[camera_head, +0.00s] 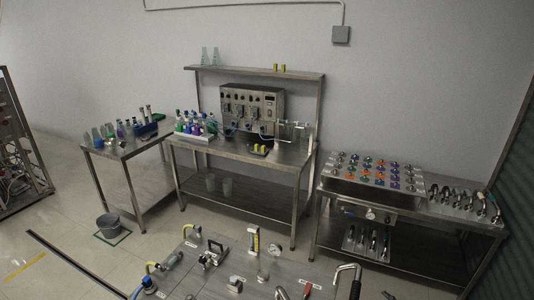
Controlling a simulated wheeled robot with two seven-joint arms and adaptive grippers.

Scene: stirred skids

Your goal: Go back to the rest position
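Neither of my grippers shows in the head view. A grey skid panel (205,270) lies at the bottom, nearest to me, cut off by the lower edge.
A steel bench (240,153) with a shelf, bottles and a control unit (252,108) stands at the back. A side table (120,150) is left of it. A bench with coloured knobs (372,174) stands right.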

